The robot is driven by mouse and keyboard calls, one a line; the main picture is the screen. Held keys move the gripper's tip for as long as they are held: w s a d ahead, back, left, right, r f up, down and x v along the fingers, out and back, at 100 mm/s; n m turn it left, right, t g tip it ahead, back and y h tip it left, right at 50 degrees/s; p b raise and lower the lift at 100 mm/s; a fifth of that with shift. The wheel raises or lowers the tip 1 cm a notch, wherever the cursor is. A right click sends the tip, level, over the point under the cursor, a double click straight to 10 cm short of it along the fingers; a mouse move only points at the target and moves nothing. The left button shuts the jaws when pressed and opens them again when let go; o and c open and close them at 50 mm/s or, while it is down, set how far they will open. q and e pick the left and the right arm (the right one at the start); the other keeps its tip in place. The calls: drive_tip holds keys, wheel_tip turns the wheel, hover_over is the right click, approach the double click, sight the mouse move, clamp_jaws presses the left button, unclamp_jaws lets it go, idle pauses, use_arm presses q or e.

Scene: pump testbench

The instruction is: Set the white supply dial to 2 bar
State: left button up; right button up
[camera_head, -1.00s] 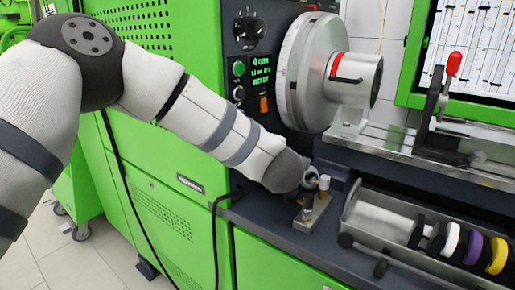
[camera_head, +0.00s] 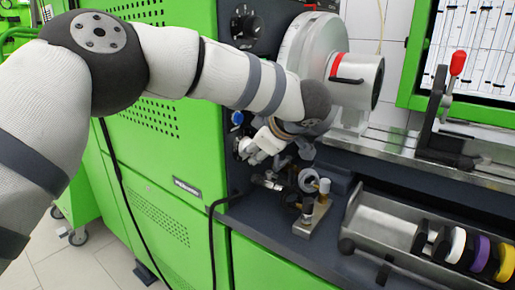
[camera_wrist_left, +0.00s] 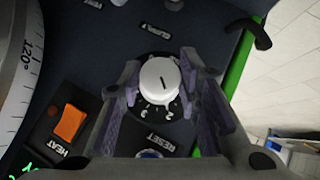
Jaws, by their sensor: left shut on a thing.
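The white supply dial (camera_wrist_left: 158,80) is a round white knob with a dark pointer line, set in a dark scale with white numbers on the control panel. A numeral that looks like 2 shows below it in the left wrist view; the exact setting is hard to read. My left gripper (camera_wrist_left: 158,92) has one finger on each side of the dial and is shut on it. In the head view, my left gripper (camera_head: 247,150) is at the panel's lower part, and the hand and wrist hide most of the dial. My right gripper is not in view.
An orange HEAT switch (camera_wrist_left: 70,123) and a blue-topped RESET button (camera_wrist_left: 149,154) are close to the fingers. A black knob (camera_head: 246,25) is higher on the panel. The large grey wheel (camera_head: 305,55) stands just right of my wrist. Small metal fittings (camera_head: 312,215) stand on the bench below.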

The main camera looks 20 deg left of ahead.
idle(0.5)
use_arm(q)
drive_tip(key=o, duration=1.1)
drive_tip(key=shift+o, duration=0.2)
drive_tip(key=v, duration=1.2)
